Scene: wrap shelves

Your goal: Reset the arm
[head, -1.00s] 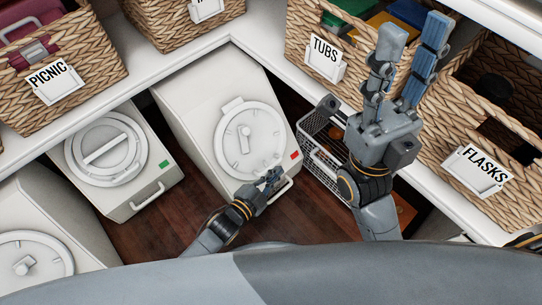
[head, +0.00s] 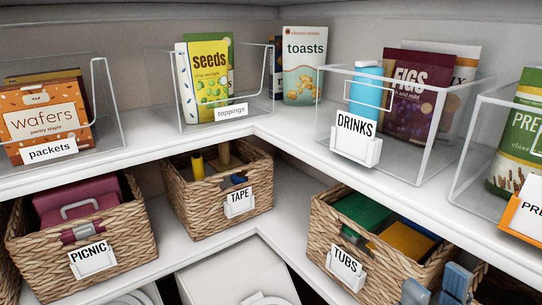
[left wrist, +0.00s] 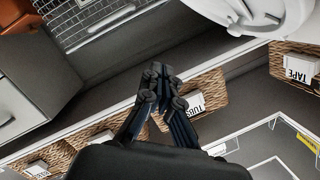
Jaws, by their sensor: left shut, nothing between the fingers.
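My right gripper (head: 436,288) shows only by its two blue-grey fingertips at the bottom right of the head view. They stand apart with a gap between them, in front of the TUBS basket (head: 378,250). No thing shows in that gap. My left gripper is outside the head view. In the left wrist view my left gripper (left wrist: 161,74) is dark, its fingers meet at the tips, and it holds nothing. A TUBS label (left wrist: 190,103) shows beyond its fingers.
The upper shelf holds clear bins with packets (head: 45,118), seeds (head: 207,75), a blue item by DRINKS (head: 366,92) and FIGS (head: 415,90). Below stand the PICNIC basket (head: 120,240) and TAPE basket (head: 190,212). A white machine (head: 225,275) sits lower. A wire basket (left wrist: 95,20) shows in the wrist view.

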